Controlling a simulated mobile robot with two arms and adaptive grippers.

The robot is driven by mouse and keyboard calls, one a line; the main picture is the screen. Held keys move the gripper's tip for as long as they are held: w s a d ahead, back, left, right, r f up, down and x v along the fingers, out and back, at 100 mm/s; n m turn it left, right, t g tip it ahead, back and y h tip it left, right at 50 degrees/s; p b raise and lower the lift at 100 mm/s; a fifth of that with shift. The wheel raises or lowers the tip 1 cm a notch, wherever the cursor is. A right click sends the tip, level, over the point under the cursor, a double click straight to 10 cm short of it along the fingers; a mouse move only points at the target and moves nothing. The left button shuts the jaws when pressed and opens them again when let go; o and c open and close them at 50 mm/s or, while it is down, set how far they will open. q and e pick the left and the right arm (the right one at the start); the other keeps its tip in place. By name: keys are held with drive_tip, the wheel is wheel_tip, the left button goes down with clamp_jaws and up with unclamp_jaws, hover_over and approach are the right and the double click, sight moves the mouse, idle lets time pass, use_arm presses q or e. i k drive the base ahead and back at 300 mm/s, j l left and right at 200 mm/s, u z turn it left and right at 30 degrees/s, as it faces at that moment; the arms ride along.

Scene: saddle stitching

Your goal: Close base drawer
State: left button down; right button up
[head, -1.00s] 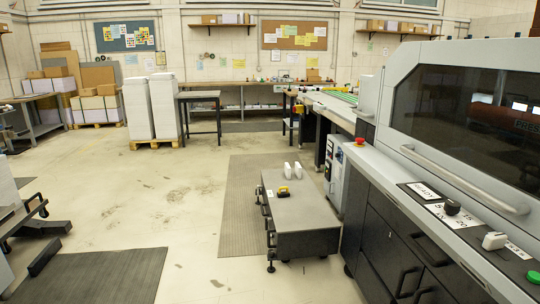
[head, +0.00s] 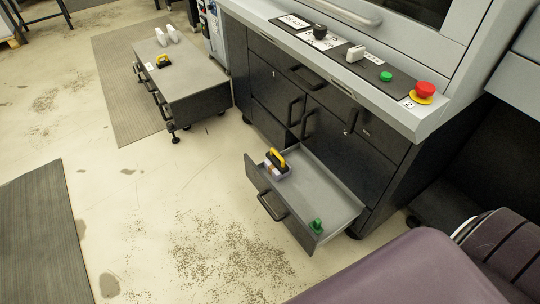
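The base drawer (head: 322,187) is pulled out at the bottom of the dark machine cabinet (head: 340,143), low above the floor. Its front panel (head: 253,184) faces left and carries a dark bar handle (head: 270,206). In the drawer lie a yellow-handled block tool (head: 277,163) at the far front corner and a small green object (head: 316,226) at the near corner. Neither of my grippers is in the head view.
A low grey cart (head: 184,80) with a yellow-handled item and two white bottles stands left of the machine. The floor (head: 165,200) in front of the drawer is clear. A purple-grey rounded surface (head: 415,270) fills the lower right.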

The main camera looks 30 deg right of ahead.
sight(312, 191)
drive_tip(key=l+z, duration=0.1)
drive_tip(key=z, duration=0.25)
drive_tip(key=k+l+z, duration=0.1)
drive_tip(key=z, duration=0.3)
